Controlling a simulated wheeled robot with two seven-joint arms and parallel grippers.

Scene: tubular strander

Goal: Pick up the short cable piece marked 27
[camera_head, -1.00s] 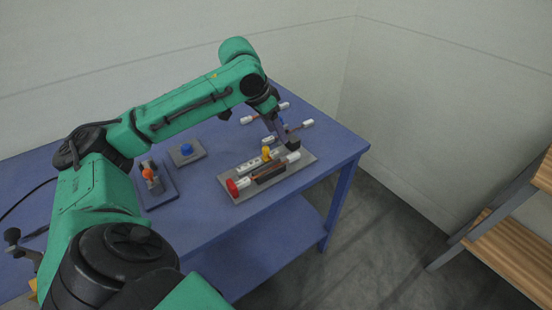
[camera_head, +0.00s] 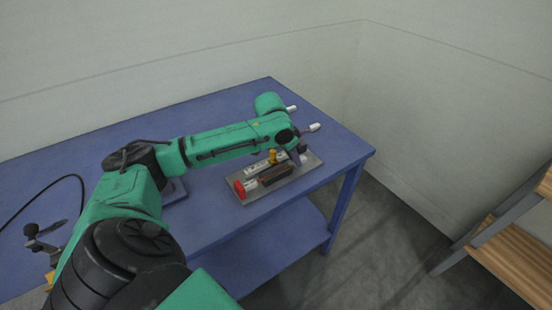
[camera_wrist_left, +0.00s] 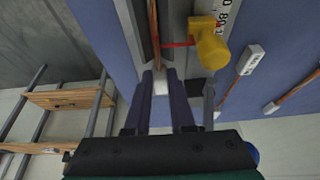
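My left gripper (camera_head: 297,158) points down over the right end of a grey measuring fixture (camera_head: 255,199). In the left wrist view its two fingers (camera_wrist_left: 161,76) stand apart, with the white end (camera_wrist_left: 163,84) of a cable piece between or just beyond them; contact cannot be told. This brown cable piece (camera_wrist_left: 154,28) lies in the fixture's channel. Two other cable pieces with white ends lie behind the fixture, one with a white end (camera_head: 314,127) and one farther back (camera_head: 291,108). A white end with dark marks (camera_wrist_left: 251,59) shows in the wrist view; no number is legible. My right gripper is out of view.
The fixture carries a red end (camera_head: 239,189), a yellow knob (camera_wrist_left: 209,46) and a white scale (camera_head: 256,167). The blue table (camera_head: 232,107) is clear behind my arm. A wooden shelf (camera_head: 510,255) stands at the right, across a floor gap.

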